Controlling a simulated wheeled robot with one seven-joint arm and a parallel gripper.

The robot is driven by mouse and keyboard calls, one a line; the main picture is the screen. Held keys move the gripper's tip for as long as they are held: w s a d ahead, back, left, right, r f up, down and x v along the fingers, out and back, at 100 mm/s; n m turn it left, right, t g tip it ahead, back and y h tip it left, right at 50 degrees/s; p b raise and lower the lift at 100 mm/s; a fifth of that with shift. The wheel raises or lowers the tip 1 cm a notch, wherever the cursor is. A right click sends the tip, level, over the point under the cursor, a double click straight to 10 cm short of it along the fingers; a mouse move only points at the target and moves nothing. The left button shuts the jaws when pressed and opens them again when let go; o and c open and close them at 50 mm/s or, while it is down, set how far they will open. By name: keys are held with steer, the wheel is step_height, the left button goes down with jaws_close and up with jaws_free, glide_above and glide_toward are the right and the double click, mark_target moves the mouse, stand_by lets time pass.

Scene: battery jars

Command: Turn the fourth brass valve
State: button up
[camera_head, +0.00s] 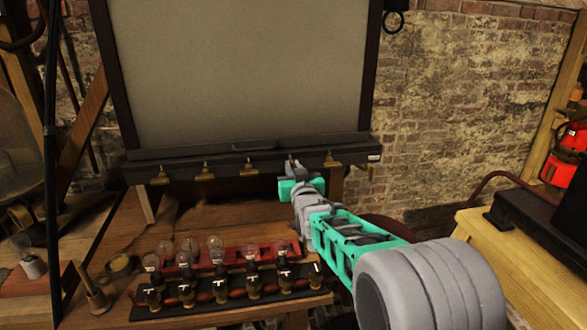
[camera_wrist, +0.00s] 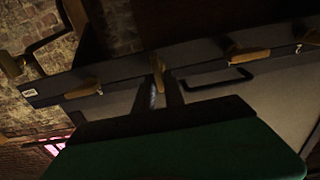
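A row of brass valves runs along the dark ledge (camera_head: 220,165) under the big grey panel in the head view. The first (camera_head: 160,176), second (camera_head: 205,172), third (camera_head: 250,168) and fifth (camera_head: 331,160) show clearly. My gripper (camera_head: 292,167) is at the fourth place and hides that valve there. In the wrist view the fourth valve (camera_wrist: 157,68) stands between the tips of my gripper (camera_wrist: 158,85). The fingers look apart, with a gap around the handle; contact is not clear. The fifth valve (camera_wrist: 83,90) and third valve (camera_wrist: 247,55) flank it.
Below the ledge, a wooden bench (camera_head: 190,215) carries a dark rack (camera_head: 215,309) of several bulb-topped jars. A wooden-handled tool (camera_head: 95,292) stands at the left. A yellow wooden bench (camera_head: 510,250) is at the right, with red items behind it.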

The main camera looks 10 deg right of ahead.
jaws_close()
steer(key=shift+f+m+b, duration=0.15)
steer(key=shift+m+b, duration=0.25)
steer(key=shift+b, duration=0.4)
steer(key=shift+d+f+m+b, duration=0.2)
steer(key=shift+m+b, duration=2.65)
steer(key=shift+b, duration=0.15)
steer(key=shift+d+f+m+b, duration=0.15)
steer(key=shift+d+m+b, duration=0.1)
steer(key=shift+m+b, duration=2.75)
steer(key=shift+d+f+m+b, duration=0.2)
steer(key=shift+m+b, duration=2.55)
steer(key=shift+b, duration=0.3)
steer(key=shift+o, duration=2.3)
jaws_free()
